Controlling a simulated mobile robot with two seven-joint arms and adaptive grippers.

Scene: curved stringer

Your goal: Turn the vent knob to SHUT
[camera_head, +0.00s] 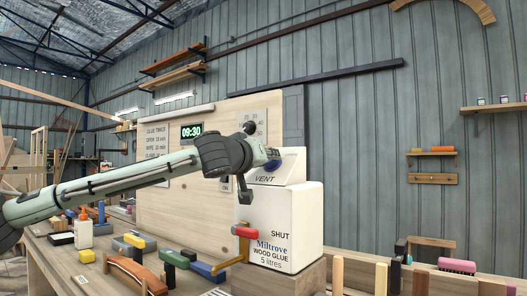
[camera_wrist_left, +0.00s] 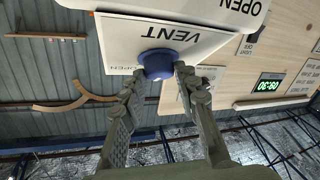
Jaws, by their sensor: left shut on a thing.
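The blue vent knob (camera_wrist_left: 158,64) stands on a white sloped plate (camera_wrist_left: 190,38) marked VENT, with OPEN printed at the plate's edge in the left wrist view. The plate tops the white Miltrove wood glue container (camera_head: 295,215) in the head view. My left gripper (camera_wrist_left: 158,80) is shut on the knob, one finger on each side. In the head view my left gripper (camera_head: 261,168) partly hides the knob (camera_head: 272,166). My right gripper is in neither view.
A red-handled tap (camera_head: 245,232) sticks out of the container's front beside the word SHUT. The workbench holds a glue bottle (camera_head: 84,232), a curved wooden piece (camera_head: 135,274) and several blocks. A wooden board with a clock (camera_head: 192,131) stands behind.

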